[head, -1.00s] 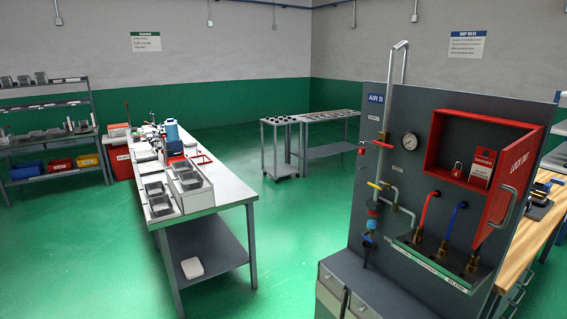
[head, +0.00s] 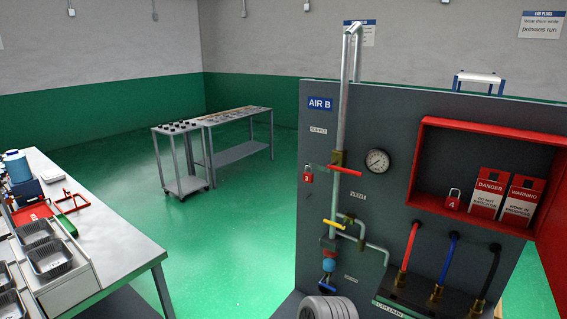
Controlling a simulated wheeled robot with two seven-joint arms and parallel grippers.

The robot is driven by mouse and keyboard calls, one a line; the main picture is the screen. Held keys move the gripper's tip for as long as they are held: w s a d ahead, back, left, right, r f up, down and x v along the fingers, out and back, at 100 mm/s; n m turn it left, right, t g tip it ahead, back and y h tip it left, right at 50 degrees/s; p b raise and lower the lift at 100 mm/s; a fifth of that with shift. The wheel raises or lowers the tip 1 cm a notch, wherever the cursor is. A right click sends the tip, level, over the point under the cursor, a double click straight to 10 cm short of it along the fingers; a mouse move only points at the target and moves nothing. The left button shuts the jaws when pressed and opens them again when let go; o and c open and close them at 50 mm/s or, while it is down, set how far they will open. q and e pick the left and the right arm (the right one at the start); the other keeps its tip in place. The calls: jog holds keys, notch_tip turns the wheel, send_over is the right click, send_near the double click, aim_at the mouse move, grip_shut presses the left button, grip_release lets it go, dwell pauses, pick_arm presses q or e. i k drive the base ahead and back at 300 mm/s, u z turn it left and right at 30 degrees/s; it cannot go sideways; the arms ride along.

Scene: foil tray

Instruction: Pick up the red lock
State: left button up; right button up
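Two red padlocks show in the head view. One red lock (head: 452,200), marked 4, sits in the open red lockout box (head: 470,124) on the grey AIR B panel, left of the tags. Another red lock (head: 308,175), marked 3, hangs at the panel's left edge beside the red-handled supply valve (head: 344,170). Neither of my grippers is in view.
A danger tag (head: 488,192) and a warning tag (head: 522,198) stand in the box. The box's red door (head: 551,230) is open at the right edge. Hoses and pipes stick out below. A bench (head: 110,230) stands left, with open green floor (head: 225,240) between.

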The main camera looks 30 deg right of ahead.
aim_at(307, 177)
jog(key=i, duration=2.4)
jog(key=z, duration=2.2)
